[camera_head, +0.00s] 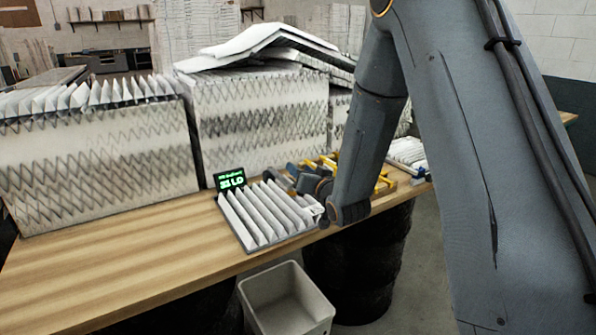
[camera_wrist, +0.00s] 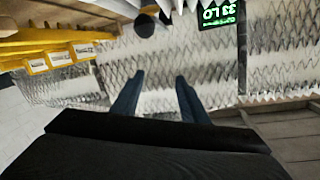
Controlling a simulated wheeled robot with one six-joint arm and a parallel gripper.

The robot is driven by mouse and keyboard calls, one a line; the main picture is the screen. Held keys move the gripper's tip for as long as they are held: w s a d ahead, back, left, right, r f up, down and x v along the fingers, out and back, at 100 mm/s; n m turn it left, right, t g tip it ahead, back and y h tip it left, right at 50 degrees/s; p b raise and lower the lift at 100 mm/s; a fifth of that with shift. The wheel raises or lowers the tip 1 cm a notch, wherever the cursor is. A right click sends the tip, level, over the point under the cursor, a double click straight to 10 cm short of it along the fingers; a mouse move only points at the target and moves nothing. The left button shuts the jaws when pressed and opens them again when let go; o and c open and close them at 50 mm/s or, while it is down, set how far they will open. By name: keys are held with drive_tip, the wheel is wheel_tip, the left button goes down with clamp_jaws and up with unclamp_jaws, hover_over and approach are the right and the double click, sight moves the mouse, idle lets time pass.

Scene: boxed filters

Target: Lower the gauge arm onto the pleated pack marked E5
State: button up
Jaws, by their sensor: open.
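A small pleated pack (camera_head: 265,214) with white folds lies in a grey frame at the front edge of the wooden table. A digital readout (camera_head: 231,180) with green digits stands at its back left corner. The readout shows upside down in the wrist view (camera_wrist: 217,12). In the wrist view, my gripper (camera_wrist: 160,76) has its two blue fingers apart, with nothing between them. A dark round knob (camera_wrist: 145,25) is beyond and left of the fingertips; I cannot tell whether it belongs to the gauge arm. I can read no E5 mark. My forearm hides the right part of the table.
Large pleated filters (camera_head: 100,155) stand along the back of the table (camera_head: 110,265), with loose white sheets on top of one. Yellow parts (camera_head: 384,183) lie behind my forearm. An empty white bin (camera_head: 287,303) is below the front edge. The left front tabletop is clear.

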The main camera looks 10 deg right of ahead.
drive_tip(key=shift+b+v, duration=0.6)
drive_tip(key=shift+v, duration=1.85)
